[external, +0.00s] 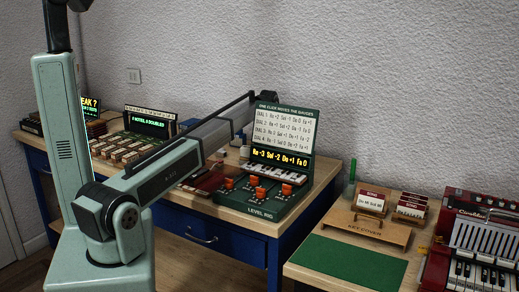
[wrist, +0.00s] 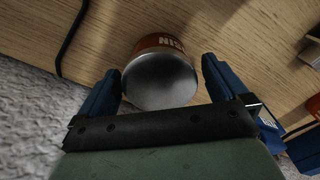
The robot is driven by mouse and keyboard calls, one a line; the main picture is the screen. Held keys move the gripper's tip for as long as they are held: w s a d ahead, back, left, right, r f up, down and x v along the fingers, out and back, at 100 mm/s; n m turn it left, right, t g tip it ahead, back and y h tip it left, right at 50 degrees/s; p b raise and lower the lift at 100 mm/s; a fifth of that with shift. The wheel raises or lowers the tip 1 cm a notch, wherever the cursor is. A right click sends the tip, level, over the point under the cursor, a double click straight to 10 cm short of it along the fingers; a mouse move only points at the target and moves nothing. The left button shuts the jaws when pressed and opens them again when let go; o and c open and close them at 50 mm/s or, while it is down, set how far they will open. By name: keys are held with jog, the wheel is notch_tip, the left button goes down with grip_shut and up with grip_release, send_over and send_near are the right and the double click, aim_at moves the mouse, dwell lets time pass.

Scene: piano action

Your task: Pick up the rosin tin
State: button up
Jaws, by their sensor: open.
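The rosin tin (wrist: 162,80) shows in the wrist view as a round tin with a grey metal top and an orange-brown side with partly visible pale lettering. It stands on the wooden bench top. My gripper (wrist: 160,68) is open, with one blue finger on the left of the tin and one on the right. A gap shows on each side, so the fingers do not appear to press on it. In the external view my arm reaches over the back bench, and I cannot make out the tin there.
In the external view the green level rig (external: 270,200) with orange knobs and an upright panel stands near my arm. A green mat (external: 345,262) and a red accordion (external: 470,250) are on the right bench. A dark cable (wrist: 72,38) lies left of the tin.

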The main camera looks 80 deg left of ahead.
jog(key=shift+f, duration=0.65)
jog(key=c, duration=1.1)
